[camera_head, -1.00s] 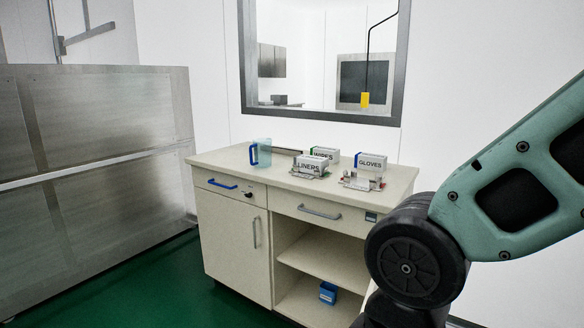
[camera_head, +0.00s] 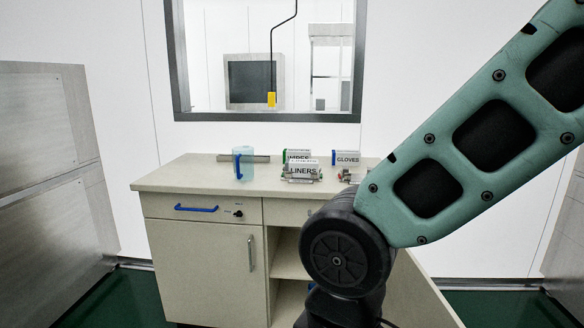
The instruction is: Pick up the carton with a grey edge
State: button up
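Three white cartons stand on the cabinet's worktop (camera_head: 180,180). The carton lettered LINERS (camera_head: 303,170) is in front and shows no coloured edge, so its edge looks grey, though it is small here. The carton lettered WIPES (camera_head: 298,154) has a green edge and is partly hidden behind LINERS. The carton lettered GLOVES (camera_head: 347,158) has a blue edge and stands to the right. My arm crosses the right side of the view, but my gripper is out of view.
A clear jug with a blue handle (camera_head: 244,164) stands left of the cartons. Small metal items lie by LINERS and GLOVES. A wall window (camera_head: 268,117) is behind. A metal panel (camera_head: 45,160) stands left. My arm hides the cabinet's right part.

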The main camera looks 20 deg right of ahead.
aim_at(301, 169)
jog(key=i+j+z, duration=0.1)
jog(key=i+j, duration=0.15)
jog(key=i+j+z, duration=0.1)
jog(key=j, duration=0.3)
jog(key=i+j+z, duration=0.15)
jog(key=i+j, duration=0.2)
jog(key=i+j+z, duration=0.1)
jog(key=j, duration=0.25)
jog(key=i+j+z, duration=0.15)
jog(key=i, duration=0.35)
jog(key=i+j+z, duration=0.2)
jog(key=i, duration=0.35)
